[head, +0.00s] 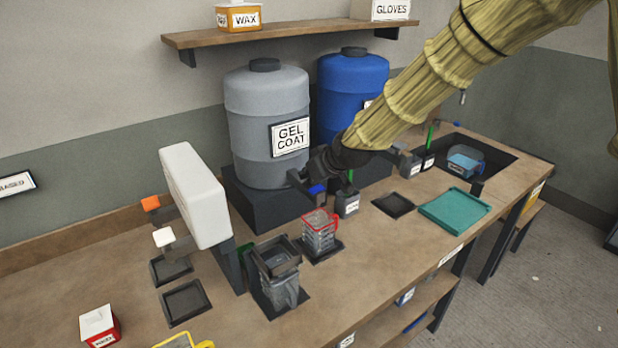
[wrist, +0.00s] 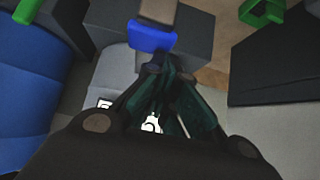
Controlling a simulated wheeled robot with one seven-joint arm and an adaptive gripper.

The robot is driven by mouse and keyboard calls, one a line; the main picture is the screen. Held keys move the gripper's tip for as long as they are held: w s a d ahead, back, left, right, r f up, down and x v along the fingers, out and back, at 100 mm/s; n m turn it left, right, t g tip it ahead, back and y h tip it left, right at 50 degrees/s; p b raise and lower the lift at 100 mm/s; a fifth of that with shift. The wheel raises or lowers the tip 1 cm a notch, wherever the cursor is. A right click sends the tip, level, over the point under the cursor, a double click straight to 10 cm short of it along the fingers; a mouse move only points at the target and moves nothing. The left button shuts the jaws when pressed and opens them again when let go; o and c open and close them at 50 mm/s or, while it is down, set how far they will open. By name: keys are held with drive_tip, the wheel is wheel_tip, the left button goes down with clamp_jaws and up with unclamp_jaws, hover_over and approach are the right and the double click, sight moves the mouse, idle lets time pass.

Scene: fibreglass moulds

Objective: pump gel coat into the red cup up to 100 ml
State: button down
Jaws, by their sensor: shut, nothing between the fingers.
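The red cup (head: 319,237), clear-walled with a red rim and handle, stands upright on a dark pad (head: 325,252) on the bench. I cannot read its fill level. Behind it is the grey drum labelled GEL COAT (head: 262,112), on a dark block (head: 250,197). A blue lever (head: 317,189) shows low in front of the drum, behind the cup; a blue lever also shows in the wrist view (wrist: 152,37). My gripper (head: 313,175) is shut and empty, just above this lever. In the wrist view its fingertips (wrist: 162,72) are close below the blue lever; contact cannot be told.
A blue drum (head: 352,88) stands right of the grey one. A small box (head: 347,205) with a green lever is right of the cup. A teal tray (head: 455,210) lies right.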

sight(310, 189)
wheel_tip(310, 189, up, 4)
drive_tip(key=p, duration=0.2)
drive_tip(key=shift+r+p, duration=0.15)
drive_tip(key=shift+p, duration=0.25)
drive_tip(key=shift+s+d+b, duration=0.2)
drive_tip(key=shift+b, duration=0.3)
drive_tip(key=b+v, duration=0.2)
drive_tip(key=v, duration=0.7)
drive_tip(key=shift+b, duration=0.4)
drive_tip(key=shift+s+r, duration=0.1)
drive_tip(key=shift+r, duration=0.05)
